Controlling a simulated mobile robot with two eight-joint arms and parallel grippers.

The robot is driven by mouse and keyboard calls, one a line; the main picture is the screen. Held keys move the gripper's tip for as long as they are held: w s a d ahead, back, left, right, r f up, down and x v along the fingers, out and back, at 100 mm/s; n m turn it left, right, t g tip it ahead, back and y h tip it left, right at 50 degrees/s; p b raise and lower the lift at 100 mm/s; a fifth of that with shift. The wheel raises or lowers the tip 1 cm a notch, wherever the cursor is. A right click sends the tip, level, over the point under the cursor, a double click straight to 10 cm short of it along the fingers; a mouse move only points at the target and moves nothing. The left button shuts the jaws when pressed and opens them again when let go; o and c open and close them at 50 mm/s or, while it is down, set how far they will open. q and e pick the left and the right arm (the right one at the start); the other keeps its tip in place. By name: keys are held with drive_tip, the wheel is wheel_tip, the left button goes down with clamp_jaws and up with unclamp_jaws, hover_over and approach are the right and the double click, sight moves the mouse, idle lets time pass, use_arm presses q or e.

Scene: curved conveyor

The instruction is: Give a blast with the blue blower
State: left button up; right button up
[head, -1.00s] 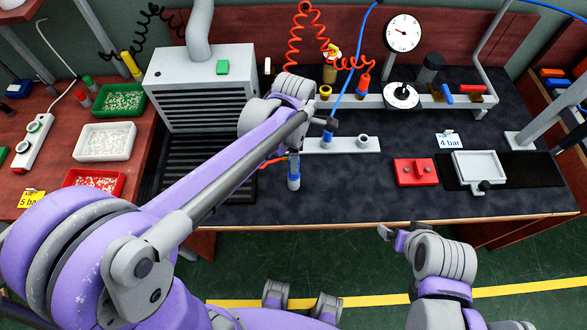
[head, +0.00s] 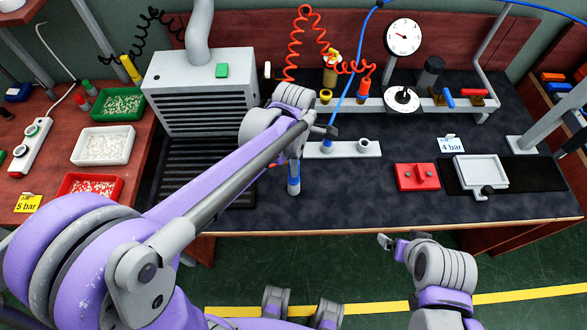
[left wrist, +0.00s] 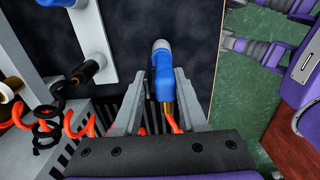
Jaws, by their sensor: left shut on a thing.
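The blue blower (head: 293,180) hangs upright in my left gripper, in front of the vented grey box. In the left wrist view the blue blower (left wrist: 162,78) sits between the two fingers of my left gripper (left wrist: 186,90), which is shut on it. An orange hose (left wrist: 170,122) runs from its brass end. In the head view my left wrist hides the blower's upper part and most of the gripper. My right gripper (head: 384,241) is in front of the bench's front edge, away from the blower; its finger gap is too small to read.
A second blue tool (head: 328,144) on a blue hose stands in the white holder (head: 345,150). A vented grey box (head: 200,92) stands behind my left arm. A red block (head: 416,177) and a white tray (head: 480,167) lie to the right. Dark bench top is clear around the front middle.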

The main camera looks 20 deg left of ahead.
use_arm(q)
drive_tip(key=shift+r+p, duration=2.3)
drive_tip(key=shift+r, duration=1.95)
use_arm(e)
wheel_tip(320, 180, up, 6)
drive_tip(key=w, duration=0.2)
drive_tip(key=shift+r+t, duration=0.15)
drive_tip(key=shift+t, duration=0.15)
